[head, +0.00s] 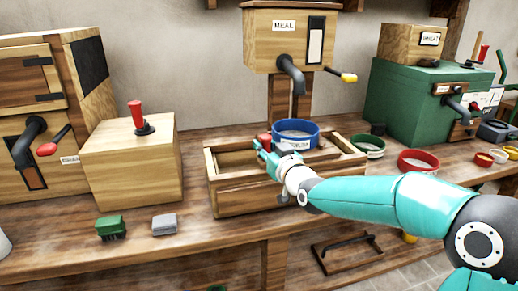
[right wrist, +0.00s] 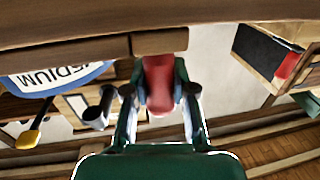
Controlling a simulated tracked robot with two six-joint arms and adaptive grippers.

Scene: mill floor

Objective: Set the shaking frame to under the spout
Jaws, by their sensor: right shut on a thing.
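The wooden shaking frame (head: 240,203) sits on the bench in the head view, below the MEAL bin (head: 262,48) and its dark spout (head: 291,76). A blue sieve marked MEDIUM (head: 309,141) rests toward its right side, roughly beneath the spout; it also shows upside down in the wrist view (right wrist: 60,80). My right gripper (head: 268,148) is shut on a red handle (right wrist: 158,84) at the frame, left of the sieve. The arm hides part of the frame's right side. My left gripper is not in view.
A wooden box with a red knob (head: 130,165) stands left, with a green brush (head: 110,228) and grey block (head: 164,224) before it. Green-rimmed (head: 368,146) and red sieves (head: 418,162) lie right, near a green machine (head: 410,97). A yellow-tipped lever (head: 342,75) juts beside the spout.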

